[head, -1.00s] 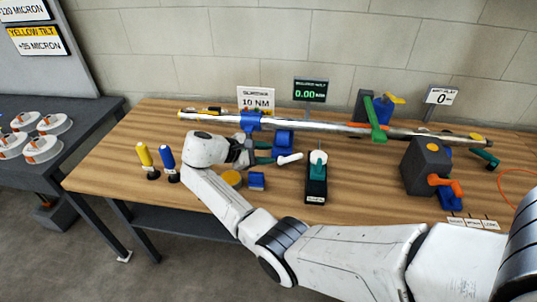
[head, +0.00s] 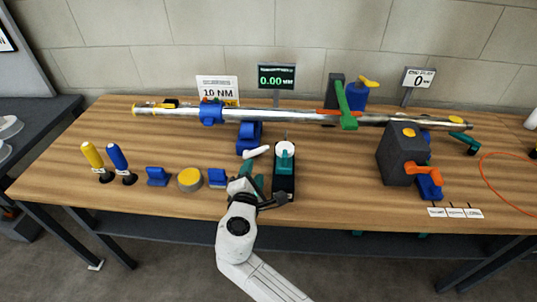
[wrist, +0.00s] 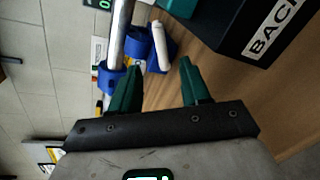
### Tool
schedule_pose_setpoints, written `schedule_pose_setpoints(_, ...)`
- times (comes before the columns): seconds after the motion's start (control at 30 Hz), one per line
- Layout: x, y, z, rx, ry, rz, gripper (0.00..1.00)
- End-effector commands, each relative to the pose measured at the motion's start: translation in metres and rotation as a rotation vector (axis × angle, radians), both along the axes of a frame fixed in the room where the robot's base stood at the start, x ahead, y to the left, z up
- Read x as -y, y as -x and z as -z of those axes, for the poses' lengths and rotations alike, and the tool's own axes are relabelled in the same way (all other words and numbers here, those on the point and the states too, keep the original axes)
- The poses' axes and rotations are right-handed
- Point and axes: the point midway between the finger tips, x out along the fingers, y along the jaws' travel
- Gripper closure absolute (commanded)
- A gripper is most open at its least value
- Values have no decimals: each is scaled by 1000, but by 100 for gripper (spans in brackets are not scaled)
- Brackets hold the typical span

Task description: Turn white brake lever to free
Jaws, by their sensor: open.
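The white brake lever (head: 257,152) sticks out from the front of a blue mount (head: 249,133) below the long shaft. The lever also shows in the wrist view (wrist: 161,46), ahead of and between my fingers. My gripper (head: 252,172) is open and empty, just in front of the lever and left of a black box. In the wrist view the two teal fingers (wrist: 160,66) stand apart, with nothing between them. I cannot see the fingers touching the lever.
The black labelled box (head: 284,183) with a white dial stands close on the right. The silver shaft (head: 285,115) spans the table behind. Blue blocks (head: 157,176), a yellow disc (head: 190,179) and two handled tools (head: 93,155) are at left. A dark block with an orange handle (head: 397,160) is at right.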

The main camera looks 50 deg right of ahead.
Motion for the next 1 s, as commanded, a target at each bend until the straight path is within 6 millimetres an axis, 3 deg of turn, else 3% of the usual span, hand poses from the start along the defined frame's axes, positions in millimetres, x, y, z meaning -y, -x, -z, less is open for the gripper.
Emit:
schedule_pose_setpoints(0.5, 69, -48, 17, -1, -1, 6, 54)
schedule_pose_setpoints(1.0, 78, -55, 20, -2, -1, 5, 56)
